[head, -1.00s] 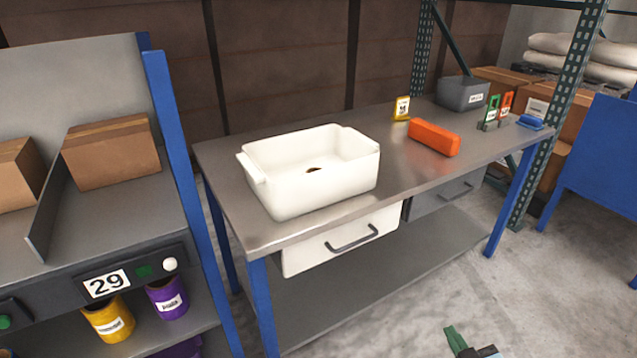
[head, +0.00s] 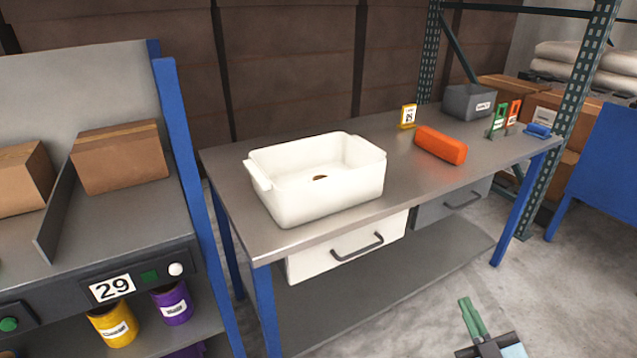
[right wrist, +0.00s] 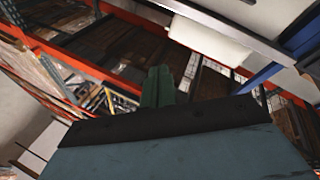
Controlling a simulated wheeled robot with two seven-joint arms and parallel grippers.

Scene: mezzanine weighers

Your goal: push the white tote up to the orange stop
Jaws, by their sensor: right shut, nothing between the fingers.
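The white tote (head: 325,202) sits upright on the metal table (head: 222,172), toward its left end. A small dark brown thing lies on its floor. The orange stop (head: 441,146) lies on the same table to the right of the tote, with a stretch of bare tabletop between them. My right gripper (head: 466,304) has green fingers and is at the lower right, in front of the table and apart from the tote and the stop. Its fingers also show in the right wrist view (right wrist: 158,86), shut and empty. My left gripper is not in view.
A yellow tag holder (head: 408,117) stands behind the stop. A grey bin (head: 470,103), green and orange clips and a blue item (head: 538,131) are at the table's right end. A shelf unit with cardboard boxes (head: 119,157) stands close on the left. Drawers hang beneath the tabletop.

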